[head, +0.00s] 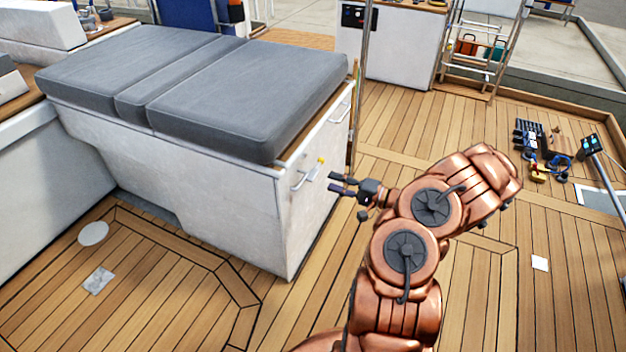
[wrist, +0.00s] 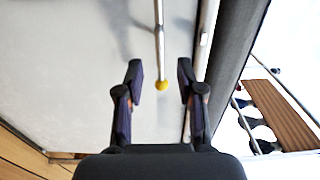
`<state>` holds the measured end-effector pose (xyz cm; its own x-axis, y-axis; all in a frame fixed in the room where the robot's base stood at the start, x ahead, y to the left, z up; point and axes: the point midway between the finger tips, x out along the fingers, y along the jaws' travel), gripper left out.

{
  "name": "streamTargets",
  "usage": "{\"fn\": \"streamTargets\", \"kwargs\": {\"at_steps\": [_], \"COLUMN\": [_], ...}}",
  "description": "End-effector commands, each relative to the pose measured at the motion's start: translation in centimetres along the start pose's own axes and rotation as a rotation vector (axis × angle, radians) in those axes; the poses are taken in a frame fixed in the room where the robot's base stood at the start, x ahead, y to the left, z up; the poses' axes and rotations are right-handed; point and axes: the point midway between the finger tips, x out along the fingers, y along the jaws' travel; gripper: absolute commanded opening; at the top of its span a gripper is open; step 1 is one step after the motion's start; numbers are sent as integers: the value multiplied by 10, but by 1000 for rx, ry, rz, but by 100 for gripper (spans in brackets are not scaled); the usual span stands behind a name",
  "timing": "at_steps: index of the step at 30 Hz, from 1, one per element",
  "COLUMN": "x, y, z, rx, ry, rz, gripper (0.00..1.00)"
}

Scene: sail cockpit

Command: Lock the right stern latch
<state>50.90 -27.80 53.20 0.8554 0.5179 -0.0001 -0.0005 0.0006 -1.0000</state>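A slim pale latch lever with a yellow knob (head: 321,160) sticks out from the white end face of the grey-cushioned bench locker. In the wrist view the lever (wrist: 160,42) runs down from the top edge and ends in the round yellow knob (wrist: 162,85). My gripper (head: 333,182) is beside that end face, a little right of and below the lever. Its two dark fingers (wrist: 159,68) are spread and empty, with the knob showing between them. Neither finger visibly touches the lever. Whether the latch is locked cannot be told.
The white bench locker (head: 240,215) with grey cushions (head: 240,95) stands left of my arm. A second handle (head: 341,112) is higher on its end face, near a thin upright pole (head: 360,80). Wooden deck (head: 480,290) is open to the right; tools (head: 545,150) lie far right.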

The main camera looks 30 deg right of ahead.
Motion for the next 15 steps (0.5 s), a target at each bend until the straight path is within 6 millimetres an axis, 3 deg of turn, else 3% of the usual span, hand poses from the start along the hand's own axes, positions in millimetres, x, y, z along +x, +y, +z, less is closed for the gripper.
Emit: {"fn": "streamTargets", "kwargs": {"at_steps": [15], "x": [62], "y": [1], "z": [0], "rx": [-1], "ry": [-1], "rz": [-1], "gripper": [38]}}
